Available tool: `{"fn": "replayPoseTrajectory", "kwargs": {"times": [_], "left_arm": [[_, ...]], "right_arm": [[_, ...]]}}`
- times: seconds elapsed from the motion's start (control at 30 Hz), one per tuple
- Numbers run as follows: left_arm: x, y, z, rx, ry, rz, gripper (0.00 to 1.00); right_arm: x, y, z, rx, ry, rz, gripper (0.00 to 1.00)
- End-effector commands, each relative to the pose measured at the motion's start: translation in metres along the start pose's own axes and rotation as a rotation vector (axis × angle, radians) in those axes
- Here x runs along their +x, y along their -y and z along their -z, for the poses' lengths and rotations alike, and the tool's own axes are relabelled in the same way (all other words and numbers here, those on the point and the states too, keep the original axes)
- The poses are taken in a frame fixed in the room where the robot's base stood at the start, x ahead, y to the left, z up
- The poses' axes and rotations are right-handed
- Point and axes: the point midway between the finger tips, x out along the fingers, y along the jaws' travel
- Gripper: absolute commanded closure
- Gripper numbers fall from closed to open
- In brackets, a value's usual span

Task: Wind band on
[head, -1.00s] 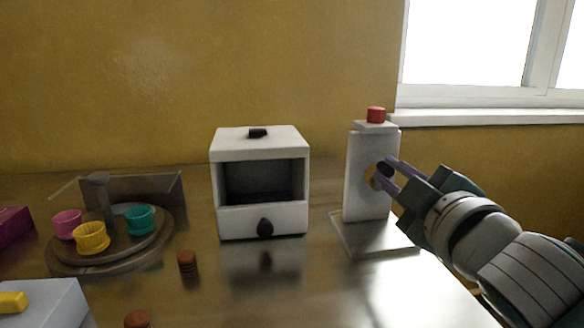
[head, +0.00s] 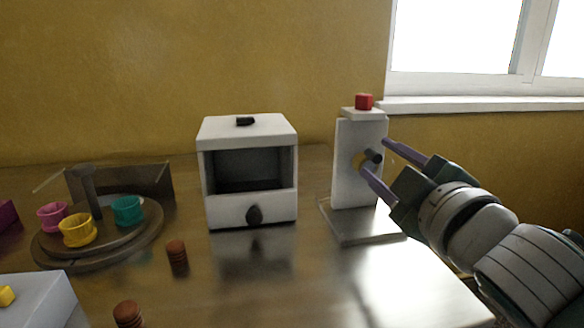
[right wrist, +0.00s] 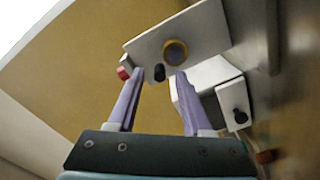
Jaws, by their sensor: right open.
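A white upright panel (head: 345,185) stands on a flat base plate (head: 350,230) at the right of the table. Its face bears a yellow ring (head: 359,161) and a dark knob (head: 374,156); a red block (head: 364,101) sits on top. My right gripper (head: 375,157) is open, its purple fingers spread on either side of the knob. In the right wrist view the dark knob (right wrist: 159,72) shows between the fingertips (right wrist: 160,71), apart from both, with the yellow ring (right wrist: 175,52) on the panel (right wrist: 210,35) beyond. My left gripper is out of view.
A white open-fronted box (head: 225,210) with a dark knob stands left of the panel. A round turntable (head: 140,235) holds pink, yellow and teal cups. Brown stacked pieces (head: 177,257) stand in front. The table between box and panel is clear.

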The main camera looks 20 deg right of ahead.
Motion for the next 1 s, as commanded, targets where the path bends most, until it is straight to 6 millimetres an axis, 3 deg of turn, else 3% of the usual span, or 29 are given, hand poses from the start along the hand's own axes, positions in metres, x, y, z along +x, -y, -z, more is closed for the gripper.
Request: {"fn": "replayPoseTrajectory", "kwargs": {"times": [0.2, 0.43, 0.87, 1.0], "left_arm": [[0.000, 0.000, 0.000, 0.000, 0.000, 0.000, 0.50], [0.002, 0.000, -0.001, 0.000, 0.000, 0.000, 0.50], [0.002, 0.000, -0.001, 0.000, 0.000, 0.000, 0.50], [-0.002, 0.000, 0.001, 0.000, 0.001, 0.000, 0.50]], "right_arm": [[-0.043, 0.001, -0.001, 0.002, 0.005, 0.003, 0.50], [-0.077, 0.001, -0.001, 0.000, 0.003, 0.002, 0.50], [-0.086, 0.000, 0.000, -0.002, 0.001, 0.000, 0.50], [-0.081, 0.008, 0.013, -0.182, -0.025, 0.021, 0.50]]}}
